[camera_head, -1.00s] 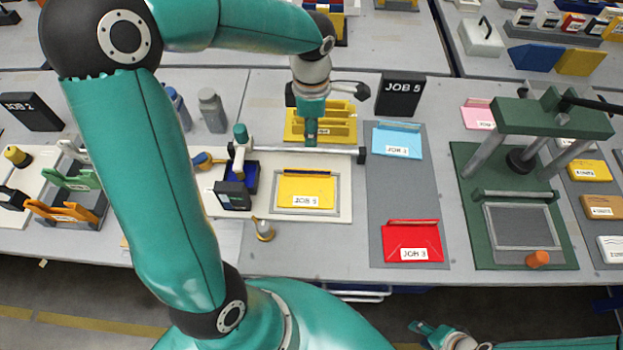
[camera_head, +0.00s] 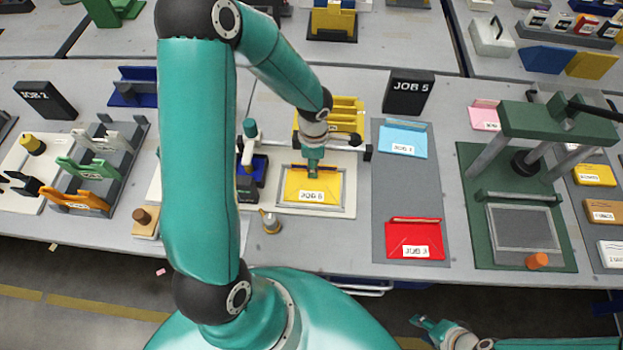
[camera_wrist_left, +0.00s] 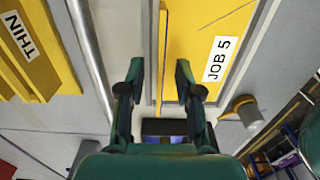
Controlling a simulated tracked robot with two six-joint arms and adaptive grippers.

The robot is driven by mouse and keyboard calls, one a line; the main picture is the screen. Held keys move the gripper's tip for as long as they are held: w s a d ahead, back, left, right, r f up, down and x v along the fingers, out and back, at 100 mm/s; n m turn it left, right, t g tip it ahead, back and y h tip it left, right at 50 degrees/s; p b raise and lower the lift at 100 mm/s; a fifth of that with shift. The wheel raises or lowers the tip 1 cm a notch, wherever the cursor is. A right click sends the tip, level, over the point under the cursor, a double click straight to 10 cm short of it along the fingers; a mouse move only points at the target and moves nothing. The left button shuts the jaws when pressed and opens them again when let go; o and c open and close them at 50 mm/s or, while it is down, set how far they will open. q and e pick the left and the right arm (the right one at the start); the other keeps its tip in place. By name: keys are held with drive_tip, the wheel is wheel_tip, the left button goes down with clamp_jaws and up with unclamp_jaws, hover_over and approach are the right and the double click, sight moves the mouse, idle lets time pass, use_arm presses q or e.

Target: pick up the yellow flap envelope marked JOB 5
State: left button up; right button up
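The yellow flap envelope (camera_head: 298,183) lies on the plotter's pale bed, with its label toward the front edge. In the left wrist view, the yellow envelope (camera_wrist_left: 190,25) reads JOB 5, and its raised flap edge (camera_wrist_left: 162,50) runs in line with the space between my fingers. My left gripper (camera_head: 312,170) is over the envelope's rear flap edge. In the wrist view, the two fingertips of my left gripper (camera_wrist_left: 158,72) are apart, with nothing held between them. My right gripper (camera_head: 425,325) is low at the bottom, in front of the table; its fingers are too small to judge.
A yellow rack (camera_head: 347,108) and the plotter's rail end (camera_head: 367,152) stand behind the envelope. A small metal-and-brass piece (camera_head: 270,222) is at its front left. The grey mat (camera_head: 403,185) at right holds a blue envelope (camera_head: 402,135) and a red envelope (camera_head: 414,235).

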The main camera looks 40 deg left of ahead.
use_arm(q)
drive_tip(key=shift+f, duration=0.55)
clamp_jaws()
drive_tip(key=shift+r, duration=0.1)
